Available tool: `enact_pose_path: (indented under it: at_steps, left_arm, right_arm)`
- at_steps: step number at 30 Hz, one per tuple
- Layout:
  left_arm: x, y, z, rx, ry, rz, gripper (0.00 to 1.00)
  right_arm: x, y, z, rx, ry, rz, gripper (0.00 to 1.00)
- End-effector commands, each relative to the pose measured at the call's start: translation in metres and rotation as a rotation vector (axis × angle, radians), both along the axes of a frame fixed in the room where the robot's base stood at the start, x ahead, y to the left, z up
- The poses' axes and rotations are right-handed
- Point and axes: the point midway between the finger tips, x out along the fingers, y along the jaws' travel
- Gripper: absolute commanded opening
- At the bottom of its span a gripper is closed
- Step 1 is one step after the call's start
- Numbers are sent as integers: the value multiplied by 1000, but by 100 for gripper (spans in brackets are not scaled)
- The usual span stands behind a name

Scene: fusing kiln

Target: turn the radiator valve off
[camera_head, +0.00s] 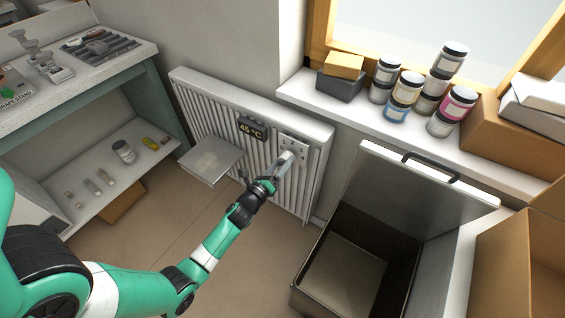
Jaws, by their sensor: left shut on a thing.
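A white ribbed radiator (215,100) stands against the wall in the middle of the view. A dark display on it (253,129) reads 45 °C. To the right of the display is a pale valve plate (296,145) on the radiator's front. My left gripper (285,160) is at the plate's lower part and is shut on the radiator valve, which is mostly hidden behind the fingers. My right gripper is not in view.
A metal shelf tray (211,160) juts out left of my gripper. An open bin (323,245) with a raised lid stands at the lower right. A windowsill (350,128) above holds jars and boxes. The floor at front left is clear.

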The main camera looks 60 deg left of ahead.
Motion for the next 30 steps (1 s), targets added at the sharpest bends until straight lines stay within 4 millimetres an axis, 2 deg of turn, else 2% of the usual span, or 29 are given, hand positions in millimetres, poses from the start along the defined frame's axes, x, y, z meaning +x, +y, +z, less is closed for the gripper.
enact_pose_path:
  at_steps: [1,3,17,30]
  left_arm:
    - [1,0,2,2,-3,-2,25]
    - [1,0,2,3,-4,-3,13]
    - [1,0,4,-81,-61,-3,13]
    - [-1,3,7,-390,-260,-5,13]
  right_arm:
    - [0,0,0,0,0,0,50]
    - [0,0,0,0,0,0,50]
    - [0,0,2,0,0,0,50]
    - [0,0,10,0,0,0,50]
